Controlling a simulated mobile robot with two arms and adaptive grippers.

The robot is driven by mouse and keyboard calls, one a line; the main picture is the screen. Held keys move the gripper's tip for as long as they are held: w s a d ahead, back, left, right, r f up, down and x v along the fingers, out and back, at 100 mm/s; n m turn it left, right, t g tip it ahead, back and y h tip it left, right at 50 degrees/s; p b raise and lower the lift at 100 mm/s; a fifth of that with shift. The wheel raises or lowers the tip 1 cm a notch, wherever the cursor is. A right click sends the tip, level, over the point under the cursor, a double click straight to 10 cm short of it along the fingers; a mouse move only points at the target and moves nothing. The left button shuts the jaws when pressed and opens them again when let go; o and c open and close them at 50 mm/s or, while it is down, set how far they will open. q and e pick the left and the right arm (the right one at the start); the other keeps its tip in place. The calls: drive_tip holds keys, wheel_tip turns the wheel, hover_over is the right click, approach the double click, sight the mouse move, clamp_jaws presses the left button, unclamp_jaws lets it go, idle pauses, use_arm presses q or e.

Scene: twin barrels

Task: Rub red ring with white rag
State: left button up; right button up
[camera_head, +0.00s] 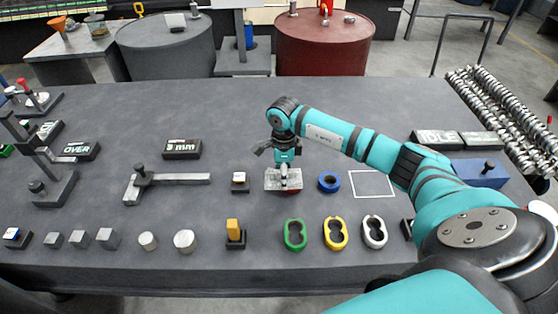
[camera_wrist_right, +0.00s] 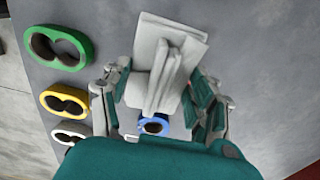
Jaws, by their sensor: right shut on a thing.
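My right gripper (camera_head: 285,164) is pointed down over the middle of the table and shut on the white rag (camera_head: 274,184). In the right wrist view the rag (camera_wrist_right: 160,40) shows as folded pale cloth between the fingers of the right gripper (camera_wrist_right: 160,88). A thin red edge, apparently the red ring (camera_head: 292,192), shows just under the rag's front edge. The rag hides most of it, and whether they touch is hard to tell. My left gripper is not in view.
A blue ring (camera_head: 329,182) lies just right of the rag. Green (camera_head: 295,234), yellow (camera_head: 335,233) and white (camera_head: 374,231) double-hole pieces lie in front. A white outlined square (camera_head: 372,184) is empty. A small block (camera_head: 239,182) stands left of the rag.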

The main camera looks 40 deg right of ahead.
drive_tip(key=shift+d+r, duration=0.1)
drive_tip(key=shift+r, duration=0.55)
drive_tip(key=shift+r+p, duration=0.35)
drive_tip(key=shift+p, duration=0.05)
drive_tip(key=shift+w+r+p, duration=0.15)
drive_tip(key=shift+r+p, duration=0.25)
drive_tip(key=shift+r, duration=0.85)
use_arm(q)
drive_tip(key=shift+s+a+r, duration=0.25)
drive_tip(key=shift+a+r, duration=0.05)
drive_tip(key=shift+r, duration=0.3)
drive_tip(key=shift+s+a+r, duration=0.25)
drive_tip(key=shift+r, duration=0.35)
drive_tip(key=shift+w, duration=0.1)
use_arm(e)
drive_tip(key=shift+a, duration=0.2)
